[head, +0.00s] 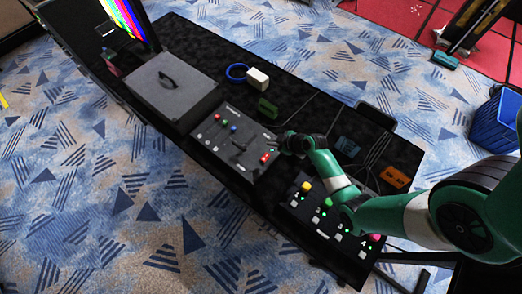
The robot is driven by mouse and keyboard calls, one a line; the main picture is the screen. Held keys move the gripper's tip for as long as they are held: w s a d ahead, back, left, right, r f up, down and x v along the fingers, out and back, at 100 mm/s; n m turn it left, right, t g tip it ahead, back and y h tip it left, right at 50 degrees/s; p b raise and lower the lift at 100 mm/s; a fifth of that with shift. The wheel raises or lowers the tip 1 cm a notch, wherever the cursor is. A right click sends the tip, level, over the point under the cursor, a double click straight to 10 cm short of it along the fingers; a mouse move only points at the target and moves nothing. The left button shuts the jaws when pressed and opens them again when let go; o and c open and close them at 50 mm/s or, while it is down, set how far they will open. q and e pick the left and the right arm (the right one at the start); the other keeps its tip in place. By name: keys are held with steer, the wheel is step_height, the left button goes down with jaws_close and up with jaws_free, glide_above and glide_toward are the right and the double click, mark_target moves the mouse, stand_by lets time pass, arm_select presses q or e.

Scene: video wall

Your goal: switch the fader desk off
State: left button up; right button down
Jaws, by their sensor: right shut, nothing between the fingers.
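A grey console (234,140), likely the fader desk, sits on the black table (220,50). It has small red, blue and green knobs, a dark lever (240,147) in the middle and a red switch (265,157) near its right end. The switch's position is too small to tell. My right gripper (277,144) is shut and empty, just above and right of the red switch, over the console's right edge. I cannot tell whether it touches the console. My left gripper is out of view.
A black panel (300,215) with yellow, green and pink buttons lies right of the console, partly behind my right arm. A grey case (175,90) stands to the left. A white block (257,78), a green block (268,108), an orange block (395,177) and cables lie behind.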

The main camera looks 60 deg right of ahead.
mark_target(267, 159)
steer(key=shift+d, duration=0.1)
steer(key=a+f+b, duration=0.1)
steer(key=f+b, duration=0.3)
steer(key=f, duration=0.1)
steer(key=a+f+b, duration=0.1)
steer(key=f+b, duration=0.1)
steer(key=f, duration=0.1)
steer(key=shift+w+a+f+b, duration=0.15)
steer(key=shift+w+a+b, duration=0.15)
steer(key=shift+w+a, duration=0.1)
stand_by(1.9)
steer(key=shift+f+b, duration=0.35)
steer(key=shift+f, duration=0.05)
steer(key=shift+a+f+b, duration=0.2)
steer(key=shift+f+b, duration=0.15)
stand_by(0.5)
stand_by(0.3)
steer(key=shift+d+r+p, duration=0.3)
steer(key=shift+r+p, duration=0.35)
steer(key=shift+r, duration=0.15)
